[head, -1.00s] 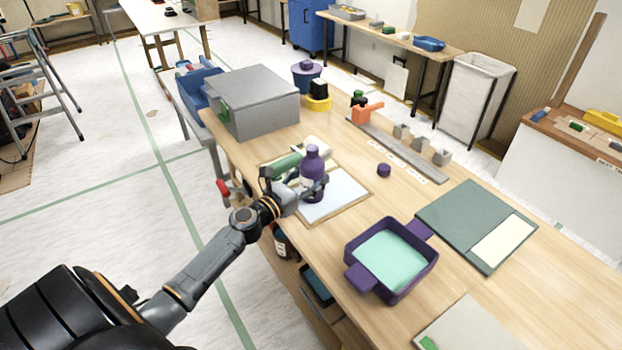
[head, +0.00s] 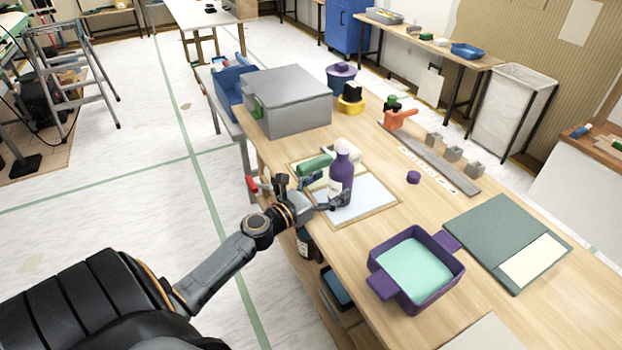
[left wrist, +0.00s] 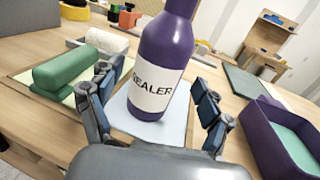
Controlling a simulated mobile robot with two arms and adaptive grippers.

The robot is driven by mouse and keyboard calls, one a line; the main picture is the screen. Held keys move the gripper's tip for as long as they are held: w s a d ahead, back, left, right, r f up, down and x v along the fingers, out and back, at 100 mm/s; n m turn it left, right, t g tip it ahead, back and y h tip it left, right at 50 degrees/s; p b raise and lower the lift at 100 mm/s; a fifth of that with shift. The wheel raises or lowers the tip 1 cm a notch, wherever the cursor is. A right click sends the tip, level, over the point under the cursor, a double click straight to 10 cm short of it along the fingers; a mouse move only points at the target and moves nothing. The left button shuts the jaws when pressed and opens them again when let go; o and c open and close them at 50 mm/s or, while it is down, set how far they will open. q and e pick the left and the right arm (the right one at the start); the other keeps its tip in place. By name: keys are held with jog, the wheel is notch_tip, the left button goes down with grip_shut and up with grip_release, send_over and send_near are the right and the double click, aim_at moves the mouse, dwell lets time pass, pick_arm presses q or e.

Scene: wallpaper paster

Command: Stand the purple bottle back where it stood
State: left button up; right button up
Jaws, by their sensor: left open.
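The purple bottle (head: 341,178) stands upright on a pale blue, wood-edged board (head: 372,200) on the workbench. In the left wrist view the bottle (left wrist: 160,60) carries a white label reading "SEALER", and its base rests on the pale sheet. My left gripper (head: 325,196) is low beside the bottle. In the left wrist view its open fingers (left wrist: 160,110) stand on either side of the bottle, with gaps between them and it. A purple cap (head: 413,177) lies on the bench to the right. My right gripper is not in view.
A grey box (head: 285,102) stands farther back. A purple tray (head: 447,290) with teal contents is at the front right, near a dark green board (head: 490,222). Bare bench lies between.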

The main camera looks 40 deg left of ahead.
pick_arm(q)
jog(key=s, duration=0.6)
jog(key=shift+s+a+f+b, duration=0.1)
jog(key=shift+s+a+b, duration=0.25)
jog(key=shift+a+b, duration=0.05)
jog(key=shift+s+a, duration=0.1)
jog(key=shift+s, duration=0.6)
